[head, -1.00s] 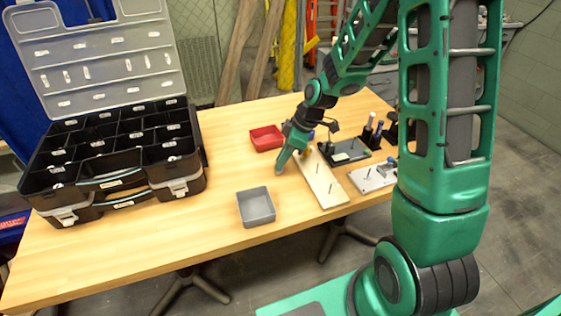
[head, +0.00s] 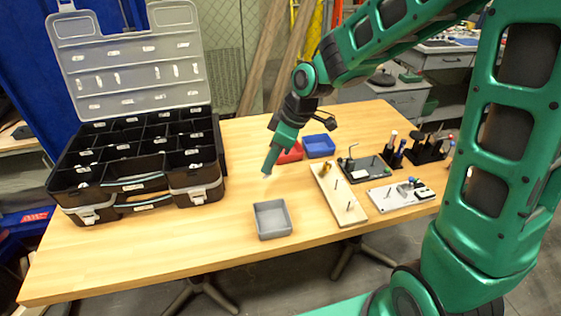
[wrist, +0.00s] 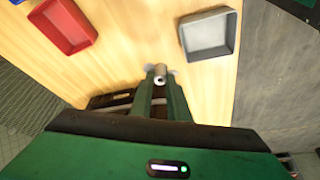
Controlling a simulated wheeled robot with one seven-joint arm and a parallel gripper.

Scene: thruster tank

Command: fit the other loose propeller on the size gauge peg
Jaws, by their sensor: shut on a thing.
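My gripper (head: 268,172) is above the table, behind the grey tray and left of the cream board. In the wrist view, my gripper (wrist: 160,84) is shut on a small grey propeller (wrist: 159,73), with its hub between the fingertips and parts of it showing at both sides. In the head view the propeller is too small to make out clearly. A cream board (head: 350,207) bears thin upright pegs and a brass-coloured piece at its far end. A light grey plate (head: 383,197) with pegs and small parts lies right of it. I cannot tell which peg is the size gauge.
A grey tray (head: 258,220), a red tray (head: 291,153) and a blue tray (head: 318,146) stand on the table. An open black case (head: 150,210) fills the left side. A dark board (head: 362,168) lies behind the plate. The table's front left is clear.

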